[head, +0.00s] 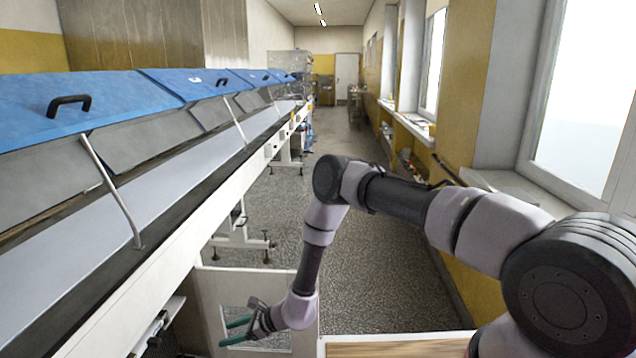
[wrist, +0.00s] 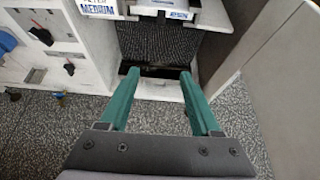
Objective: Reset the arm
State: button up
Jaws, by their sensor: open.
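My gripper (head: 236,332) has two green fingers and is at the lower middle-left of the head view. It is held low, in front of a pale open-framed panel beside the long machine. In the wrist view my gripper (wrist: 160,80) is open, with nothing between its fingers. My arm reaches from the lower right of the head view, bends at an elbow near the middle and hangs down to the gripper. In the wrist view a white frame with a dark mesh-like surface (wrist: 158,45) lies beyond the fingertips.
The long machine with blue lids (head: 75,105) runs along the left. Windows and a sill (head: 500,185) line the right wall. A wooden-topped surface (head: 395,348) is at the bottom. The speckled floor (head: 375,260) is clear down the aisle.

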jog(key=w+d+r+n+g, duration=0.1)
jog(key=w+d+r+n, duration=0.15)
jog(key=r, duration=0.75)
jog(key=w+d+r+n, duration=0.1)
jog(key=w+r+n, duration=0.15)
jog(key=r, duration=0.75)
jog(key=w+d+r+n+g, duration=0.15)
jog(key=w+r, duration=0.25)
jog(key=r, duration=0.6)
jog(key=d+r+n+h, duration=0.1)
jog(key=d+r+n, duration=0.1)
jog(key=d+r, duration=0.3)
jog(key=d+r+n, duration=0.2)
jog(key=d+r, duration=0.1)
jog(key=r, duration=0.4)
jog(key=s+d+r+n+t+h, duration=0.2)
jog(key=s+d+r, duration=0.1)
jog(key=d+r, duration=0.55)
jog(key=s+d+r+t+h, duration=0.2)
jog(key=s+d+r, duration=0.2)
jog(key=d, duration=0.5)
jog(key=s+d+r+n+t+h, duration=0.1)
jog(key=s+d+r+t+h, duration=0.1)
jog(key=s+d+r, duration=0.3)
jog(key=s+d+r+n+t+h, duration=0.1)
jog(key=s+d+r+t+h, duration=0.2)
jog(key=s+d, duration=0.7)
jog(key=d+r, duration=0.1)
jog(key=d, duration=0.3)
jog(key=shift+r, duration=0.15)
